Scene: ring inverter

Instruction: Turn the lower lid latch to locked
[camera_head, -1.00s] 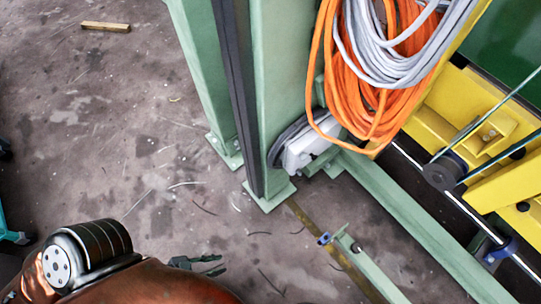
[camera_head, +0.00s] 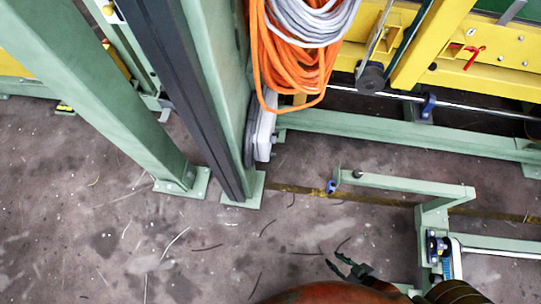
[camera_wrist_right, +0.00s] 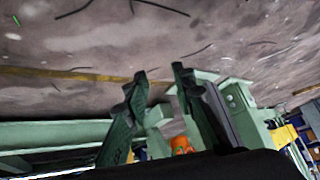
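I cannot make out a lid or a lid latch for certain in either view. A small red handle (camera_head: 474,57) sits on the yellow machine panel at the upper right of the head view; I cannot tell whether it is a latch. My right gripper (camera_head: 335,259) shows small at the bottom of the head view, over the floor and well away from that handle. In the right wrist view its two dark fingers (camera_wrist_right: 159,72) stand apart with nothing gripped between them. My left gripper is not in view.
Green posts (camera_head: 205,100) stand at the left, with orange cable (camera_head: 285,65) hanging beside them. A low green beam (camera_head: 400,135) runs before the yellow machine (camera_head: 435,40). A green bracket frame (camera_head: 405,184) stands at right. The lower-left floor (camera_head: 110,240) is open.

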